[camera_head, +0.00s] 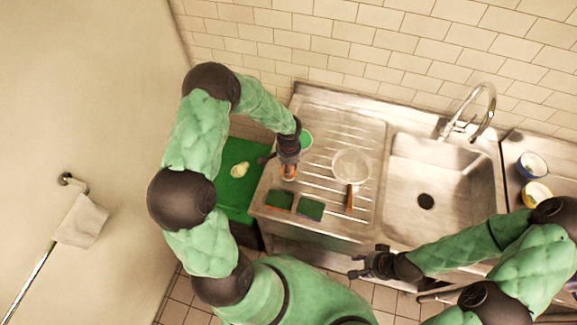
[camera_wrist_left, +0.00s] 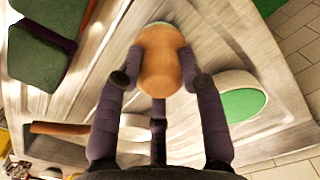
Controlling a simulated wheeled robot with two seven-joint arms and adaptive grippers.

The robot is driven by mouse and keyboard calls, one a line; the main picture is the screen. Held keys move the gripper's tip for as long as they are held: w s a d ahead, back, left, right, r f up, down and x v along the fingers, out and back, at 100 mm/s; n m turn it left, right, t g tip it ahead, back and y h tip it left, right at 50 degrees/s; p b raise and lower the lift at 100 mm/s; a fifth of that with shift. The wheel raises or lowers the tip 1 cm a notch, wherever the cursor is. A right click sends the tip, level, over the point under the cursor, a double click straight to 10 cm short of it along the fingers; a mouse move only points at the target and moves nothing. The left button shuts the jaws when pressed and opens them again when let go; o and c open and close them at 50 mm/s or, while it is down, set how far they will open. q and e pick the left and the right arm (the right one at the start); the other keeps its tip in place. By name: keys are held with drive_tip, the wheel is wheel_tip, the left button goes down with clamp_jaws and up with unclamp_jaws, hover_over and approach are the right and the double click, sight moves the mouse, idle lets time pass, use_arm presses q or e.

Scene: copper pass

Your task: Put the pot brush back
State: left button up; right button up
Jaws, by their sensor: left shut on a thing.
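My left gripper (camera_head: 288,166) is shut on the pot brush (camera_head: 289,173), whose rounded orange-brown wooden part shows below the fingers. In the left wrist view the fingers close around this wooden part (camera_wrist_left: 160,62), and a little green shows past its far end. The brush is over the left part of the ribbed drainboard (camera_head: 325,120); I cannot tell whether it touches it. A white-rimmed round dish with a green inside (camera_head: 307,139) stands just behind the gripper; it also shows in the left wrist view (camera_wrist_left: 242,104). My right gripper (camera_head: 366,266) is open and empty in front of the counter.
A pale round pan or strainer (camera_head: 351,165) with a wooden handle lies right of the brush. The sink basin (camera_head: 428,195) is further right. A green board (camera_head: 236,190) holds a pale lump at left.

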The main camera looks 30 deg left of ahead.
use_arm(q)
drive_tip(key=shift+f, duration=0.35)
drive_tip(key=shift+f, duration=0.15)
drive_tip(key=o, duration=1)
wheel_tip(320, 180, up, 12)
drive_tip(key=shift+r, duration=0.2)
